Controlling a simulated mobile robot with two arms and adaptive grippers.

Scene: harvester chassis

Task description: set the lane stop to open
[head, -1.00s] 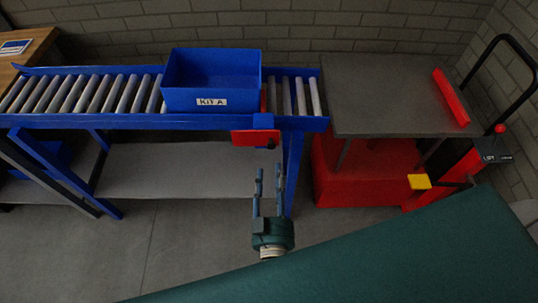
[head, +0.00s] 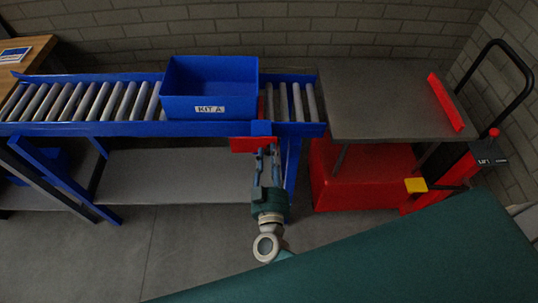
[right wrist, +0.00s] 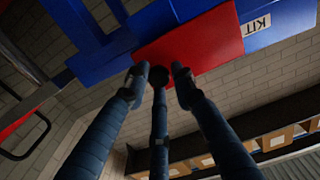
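The lane stop has a red plate (head: 243,145) and a blue block (head: 261,128) on the conveyor's front rail. Its red upright part (head: 262,106) shows beside the bin's right side. The red plate also shows in the right wrist view (right wrist: 200,45). A dark round knob (right wrist: 160,76) sits below the plate there. My right gripper (head: 267,150) is at the plate's right end. In the right wrist view its fingertips (right wrist: 161,80) flank the knob with small gaps and look open; contact is unclear. My left gripper is not in view.
A blue bin (head: 210,107) labelled KIT A stands on the roller conveyor (head: 100,129), left of the lane stop. A red lift cart with a grey top (head: 385,105) stands at the conveyor's right end. A green surface (head: 390,260) fills the lower right.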

